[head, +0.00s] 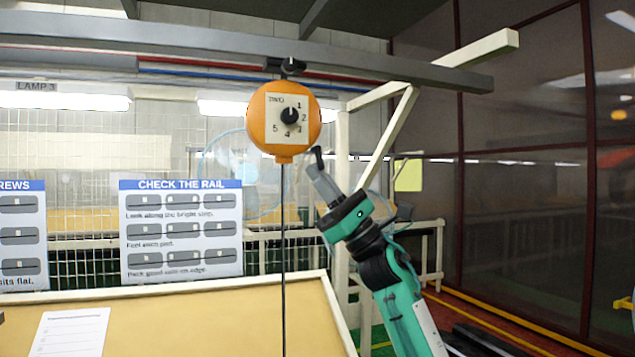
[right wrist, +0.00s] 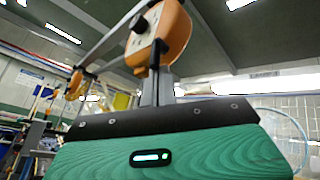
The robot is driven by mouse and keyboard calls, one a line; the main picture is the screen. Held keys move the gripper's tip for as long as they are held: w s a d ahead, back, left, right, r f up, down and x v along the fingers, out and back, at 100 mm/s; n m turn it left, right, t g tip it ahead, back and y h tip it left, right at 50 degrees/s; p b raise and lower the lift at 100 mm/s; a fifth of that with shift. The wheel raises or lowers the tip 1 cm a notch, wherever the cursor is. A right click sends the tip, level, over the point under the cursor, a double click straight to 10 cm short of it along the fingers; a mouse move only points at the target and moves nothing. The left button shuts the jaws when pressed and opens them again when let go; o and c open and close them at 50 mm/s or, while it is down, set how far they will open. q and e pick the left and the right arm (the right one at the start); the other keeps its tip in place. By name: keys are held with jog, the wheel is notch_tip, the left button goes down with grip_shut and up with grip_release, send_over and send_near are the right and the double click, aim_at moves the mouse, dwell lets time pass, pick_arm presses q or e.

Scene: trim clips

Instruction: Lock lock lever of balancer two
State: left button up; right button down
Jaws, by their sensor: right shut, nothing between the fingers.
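Balancer two (head: 253,120) is a round orange housing hanging from a grey overhead rail. Its pale face plate reads TWO, with the numbers 1 to 5 around a black knob (head: 290,115). A dark cord (head: 283,230) hangs straight down from it. I cannot tell any separate lock lever apart. My right gripper (head: 317,155) is shut and empty, its tips just right of and below the housing. In the right wrist view the orange housing (right wrist: 176,35) stands just beyond the dark fingers (right wrist: 158,88); whether they touch is unclear. My left gripper is not in view.
The grey rail (head: 180,40) runs across above, with a cream beam (head: 475,48) at right. A tan board (head: 200,310) with a paper sheet (head: 65,332) lies below. A CHECK THE RAIL sign (head: 181,230) hangs behind. Another orange item (right wrist: 75,84) shows farther along.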

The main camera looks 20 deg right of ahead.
jog(key=shift+d+r+n+g+h+p, duration=0.5)
jog(key=shift+d+n+g+h+p, duration=0.1)
jog(key=shift+n+g+h, duration=0.65)
jog(key=shift+d+r+n+g+h+p, duration=0.5)
jog(key=shift+n+g+h, duration=0.55)
jog(key=shift+g, duration=0.35)
jog(key=shift+d+r+n+g+h+p, duration=0.6)
jog(key=shift+n+g+h, duration=0.4)
jog(key=shift+g+h, duration=0.3)
jog(key=shift+d+f, duration=0.1)
jog(key=shift+f, duration=0.2)
